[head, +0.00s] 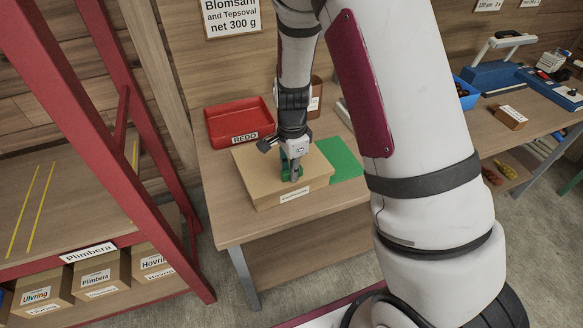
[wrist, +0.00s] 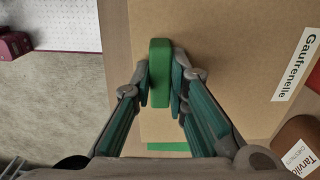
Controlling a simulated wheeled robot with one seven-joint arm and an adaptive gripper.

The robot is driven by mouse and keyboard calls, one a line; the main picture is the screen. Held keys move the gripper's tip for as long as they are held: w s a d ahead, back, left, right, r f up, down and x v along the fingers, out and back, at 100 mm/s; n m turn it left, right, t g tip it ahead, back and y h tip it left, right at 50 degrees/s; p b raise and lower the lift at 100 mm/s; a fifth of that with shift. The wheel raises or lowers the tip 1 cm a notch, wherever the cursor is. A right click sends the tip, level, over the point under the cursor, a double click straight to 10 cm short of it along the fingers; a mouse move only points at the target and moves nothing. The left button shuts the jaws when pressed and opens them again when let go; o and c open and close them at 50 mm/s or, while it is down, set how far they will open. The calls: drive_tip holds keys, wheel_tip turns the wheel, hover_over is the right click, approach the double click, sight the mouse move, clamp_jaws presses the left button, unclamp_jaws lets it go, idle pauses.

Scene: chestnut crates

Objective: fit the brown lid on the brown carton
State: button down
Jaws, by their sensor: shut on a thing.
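My gripper (head: 291,175) is shut on the upright green grip (wrist: 160,72) of the brown lid (wrist: 230,40), with a finger on each side of it. In the head view the lid (head: 262,165) lies flat over the brown carton (head: 262,199) on the table, and the two look like one box. A white label (head: 294,197) shows on the front side. In the wrist view a "Gaufrenelle" label shows near the right edge. The seam between lid and carton is too small to make out, so I cannot tell whether the lid is seated or just above.
A red REDO tray (head: 240,122) stands behind the carton at left. A brown labelled container (head: 315,100) stands behind, and a green mat (head: 342,160) lies to the right. The wooden table (head: 230,222) is bare in front. A red-framed shelf (head: 75,200) stands at left.

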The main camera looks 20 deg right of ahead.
drive_tip(key=shift+f, duration=0.5)
drive_tip(key=c, duration=1.5)
unclamp_jaws()
drive_tip(key=s+r+n+t+y, duration=0.1)
drive_tip(key=s+r+n, duration=0.3)
drive_tip(key=r, duration=0.9)
drive_tip(key=s+r+n+t, duration=0.2)
drive_tip(key=s+r+n, duration=0.25)
drive_tip(key=r, duration=0.85)
drive_tip(key=s+r+n+t, duration=0.1)
drive_tip(key=s+r+n, duration=0.1)
drive_tip(key=s+n, duration=0.1)
drive_tip(key=s+r+n, duration=0.2)
drive_tip(key=s, duration=0.4)
drive_tip(key=s+r+n+t+h, duration=0.1)
drive_tip(key=s+r+n, duration=0.1)
drive_tip(key=s+n, duration=0.1)
drive_tip(key=shift+s+a+r+n+t, duration=0.25)
drive_tip(key=shift+s+n+t, duration=0.1)
drive_tip(key=shift+s, duration=0.3)
